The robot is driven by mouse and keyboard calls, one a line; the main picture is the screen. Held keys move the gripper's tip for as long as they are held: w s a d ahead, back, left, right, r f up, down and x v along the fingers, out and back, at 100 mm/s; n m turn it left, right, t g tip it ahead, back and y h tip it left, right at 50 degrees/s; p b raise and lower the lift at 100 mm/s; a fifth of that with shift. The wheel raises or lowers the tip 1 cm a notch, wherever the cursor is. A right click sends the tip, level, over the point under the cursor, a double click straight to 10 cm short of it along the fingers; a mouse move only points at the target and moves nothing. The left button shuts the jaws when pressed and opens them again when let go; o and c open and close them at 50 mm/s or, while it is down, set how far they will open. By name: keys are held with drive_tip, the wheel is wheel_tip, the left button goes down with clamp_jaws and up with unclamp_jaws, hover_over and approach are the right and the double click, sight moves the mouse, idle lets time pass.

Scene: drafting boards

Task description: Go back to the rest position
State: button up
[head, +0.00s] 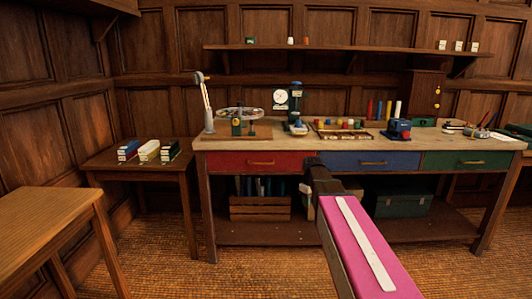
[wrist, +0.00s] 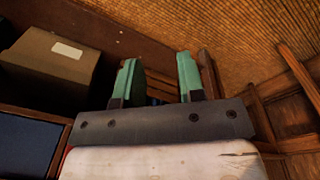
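My gripper (wrist: 158,78) shows in the wrist view with two teal fingers set apart on a grey bar. No object is held between them; a dark slatted shape shows beyond the gap. In the head view my pink arm reaches forward from the lower right, and its dark end (head: 318,172) is in front of the bench, by the gap between the red drawer (head: 262,163) and the blue drawer (head: 358,162). The fingers cannot be made out in the head view.
The workbench (head: 300,142) carries tools, a clock and colored pieces. A crate (head: 260,207) and a green case (head: 404,201) are on its lower shelf. A box (wrist: 48,62) is left of my gripper in the wrist view. Side tables (head: 40,215) stand left; the front-middle floor (head: 220,282) is clear.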

drive_tip(key=s+f+m, duration=0.4)
drive_tip(key=s+f, duration=0.3)
drive_tip(key=s, duration=0.3)
drive_tip(key=s+f+m+g, duration=0.1)
drive_tip(key=s+f+m, duration=0.3)
drive_tip(key=s+f, duration=0.3)
drive_tip(key=s, duration=0.4)
drive_tip(key=shift+f, duration=0.35)
